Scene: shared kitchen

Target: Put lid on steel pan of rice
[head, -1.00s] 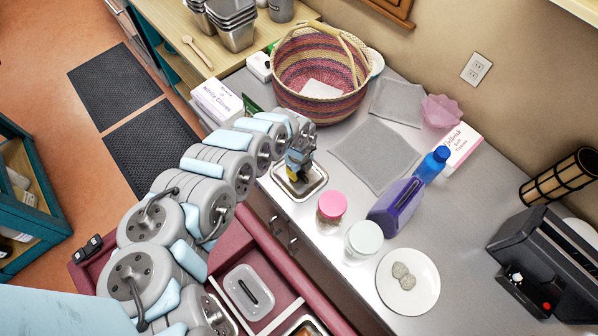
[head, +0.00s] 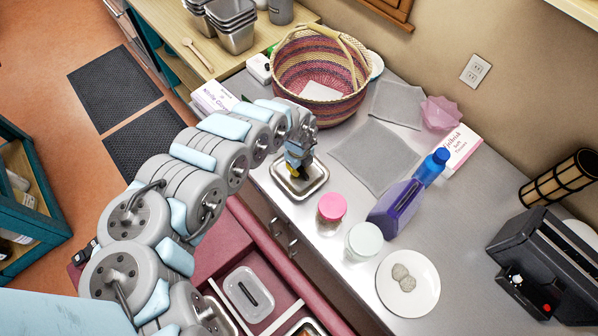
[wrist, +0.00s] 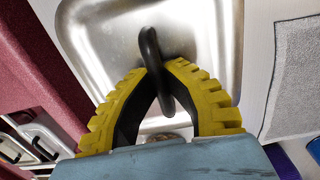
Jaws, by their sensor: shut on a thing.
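My gripper (wrist: 158,85) is at the counter's front edge, its yellow fingers closed around a black loop handle (wrist: 150,45). The handle rises from a shiny rectangular steel piece (wrist: 95,35) with a raised rim, which looks like a lid. In the head view, the steel rectangle (head: 317,183) shows on the counter under my gripper (head: 298,165). I cannot tell the lid from the pan there, or whether they touch. No rice is clearly visible.
A pink-lidded jar (head: 331,208), a pale-lidded jar (head: 363,241), a purple bottle (head: 396,207) and a white plate (head: 408,284) stand to the right. A woven basket (head: 300,85) is behind. Grey cloths (head: 375,155) lie flat. An open red drawer holds a clear container (head: 247,294).

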